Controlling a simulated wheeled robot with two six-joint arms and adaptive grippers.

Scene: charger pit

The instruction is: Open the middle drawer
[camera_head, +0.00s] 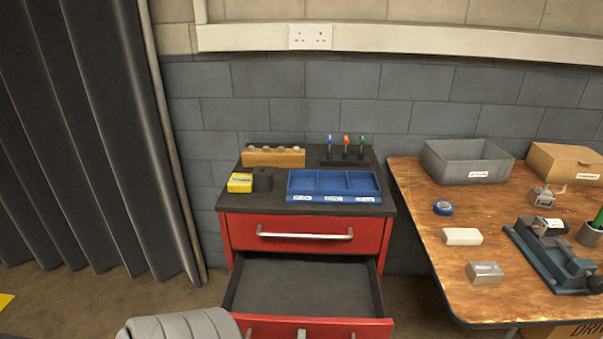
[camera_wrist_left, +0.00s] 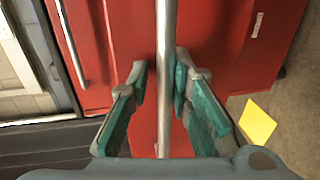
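The red cabinet (camera_head: 225,235) has its top drawer (camera_head: 300,235) shut. The middle drawer (camera_head: 305,288) is pulled out, and its dark interior looks empty; its red front is cut off at the bottom of the head view. In the left wrist view, its metal bar handle (camera_wrist_left: 166,40) runs between the two fingers of my left gripper (camera_wrist_left: 162,78). The fingers stand apart on either side of the bar, with a visible gap on the left; contact on the right is unclear. My right gripper is not in view.
A blue tray (camera_head: 335,198), wooden block (camera_head: 273,157) and yellow box (camera_head: 240,183) sit on the cabinet top. A wooden workbench (camera_head: 500,235) with boxes and tools stands on the right. A dark curtain (camera_head: 90,130) hangs on the left. A yellow patch (camera_wrist_left: 258,122) marks the floor.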

